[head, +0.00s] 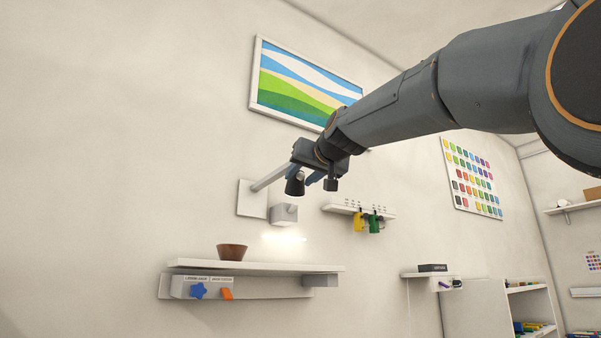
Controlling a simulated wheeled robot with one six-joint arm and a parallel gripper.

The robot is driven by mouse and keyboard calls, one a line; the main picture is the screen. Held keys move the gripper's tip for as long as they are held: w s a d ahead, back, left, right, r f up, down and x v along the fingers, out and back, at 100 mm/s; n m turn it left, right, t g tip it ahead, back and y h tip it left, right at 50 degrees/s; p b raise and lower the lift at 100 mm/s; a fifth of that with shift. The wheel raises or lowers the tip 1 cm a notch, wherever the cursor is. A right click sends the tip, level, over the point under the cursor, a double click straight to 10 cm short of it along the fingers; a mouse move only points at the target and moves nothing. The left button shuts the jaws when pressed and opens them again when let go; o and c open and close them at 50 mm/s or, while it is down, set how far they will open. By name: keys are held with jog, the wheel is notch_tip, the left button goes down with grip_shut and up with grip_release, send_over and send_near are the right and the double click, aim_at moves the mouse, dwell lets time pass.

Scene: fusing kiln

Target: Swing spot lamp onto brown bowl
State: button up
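The brown bowl (232,251) stands upright on the white wall shelf, left of its middle. The spot lamp has a pale bar (270,179) reaching out from a wall plate, with a dark cone-shaped head (295,186) at its end, pointing down. A bright patch of light (284,237) falls on the wall above the shelf, right of the bowl and not on it. My gripper (318,180) is at the lamp head, up and right of the bowl. The fingers overlap the head in the picture, so I cannot tell whether they grip it.
The shelf (300,267) is otherwise clear on top; a blue star (198,290) and an orange piece (227,294) sit on its front. A grey box (284,213) is below the lamp bar. A rack (358,210) with yellow and green items hangs to the right.

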jog(key=shift+w+a, duration=0.15)
jog(key=shift+w, duration=0.1)
grip_shut()
